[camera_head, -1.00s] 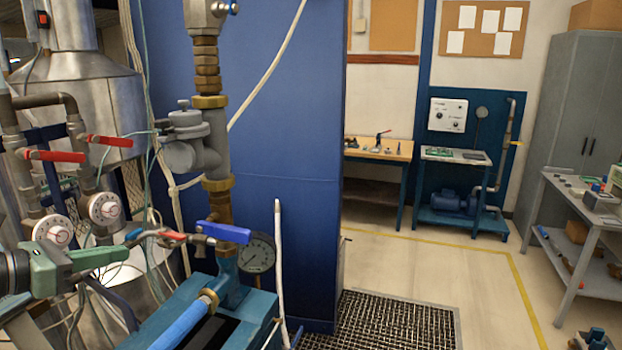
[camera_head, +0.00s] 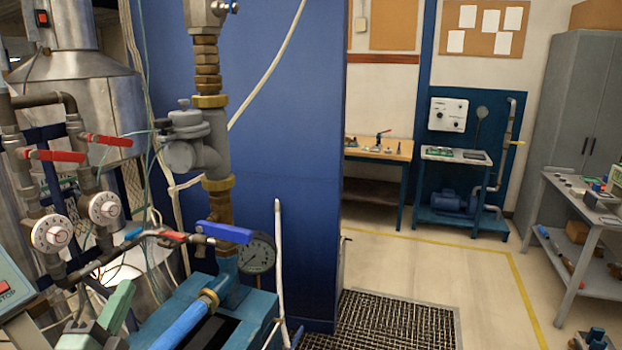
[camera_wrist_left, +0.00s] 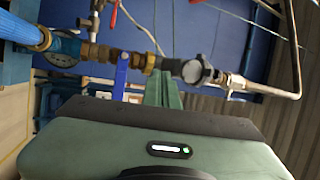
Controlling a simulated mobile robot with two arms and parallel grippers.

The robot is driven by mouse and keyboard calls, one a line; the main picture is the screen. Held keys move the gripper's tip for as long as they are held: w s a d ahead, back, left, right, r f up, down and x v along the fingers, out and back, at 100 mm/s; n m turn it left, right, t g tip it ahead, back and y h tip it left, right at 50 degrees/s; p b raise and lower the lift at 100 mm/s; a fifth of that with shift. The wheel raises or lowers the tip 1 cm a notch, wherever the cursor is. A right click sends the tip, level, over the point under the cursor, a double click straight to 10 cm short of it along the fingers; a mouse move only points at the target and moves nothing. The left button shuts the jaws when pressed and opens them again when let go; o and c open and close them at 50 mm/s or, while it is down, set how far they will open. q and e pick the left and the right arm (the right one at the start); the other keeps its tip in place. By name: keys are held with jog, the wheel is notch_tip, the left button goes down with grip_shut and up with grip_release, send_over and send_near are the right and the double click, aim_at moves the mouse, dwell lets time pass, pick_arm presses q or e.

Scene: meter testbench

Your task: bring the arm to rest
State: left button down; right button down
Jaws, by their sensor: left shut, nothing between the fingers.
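My left gripper (camera_head: 118,302) is at the bottom left of the head view, low beside the blue pipe (camera_head: 182,325) of the test rig. It is green, points upward in the picture, and its lower part is cut off by the frame edge. In the left wrist view its green fingers (camera_wrist_left: 164,90) are together, with nothing between them. They appear apart from the pipework behind them. My right gripper is not in view.
Close by are the brass and grey vertical pipe (camera_head: 208,150), a blue valve handle (camera_head: 228,233), a pressure gauge (camera_head: 257,252) and red-handled valves (camera_head: 55,155). A floor grate (camera_head: 390,322) lies right of the blue panel (camera_head: 285,130). The floor (camera_head: 440,262) beyond is open.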

pick_arm(q)
jog(key=s+d+f+n+g+y, duration=0.15)
jog(key=s+f+n+g, duration=0.4)
jog(key=f, duration=0.55)
jog(key=s+d+f+n+g+y, duration=0.1)
jog(key=s+f+n+g+y, duration=0.1)
jog(key=s+f+n+g, duration=0.65)
jog(key=s+d+f+g+h, duration=0.4)
jog(key=s+d+f, duration=0.75)
jog(key=s, duration=0.25)
notch_tip(320, 180, down, 32)
jog(key=s+a+b, duration=0.1)
jog(key=b, duration=0.5)
jog(key=s+a+f+g+b, duration=0.2)
jog(key=s+a+f+b, duration=0.1)
jog(key=s+f, duration=1.3)
notch_tip(320, 180, down, 4)
jog(key=shift+s+a+r+b, duration=0.15)
jog(key=shift+s+b, duration=0.25)
jog(key=shift+b, duration=0.1)
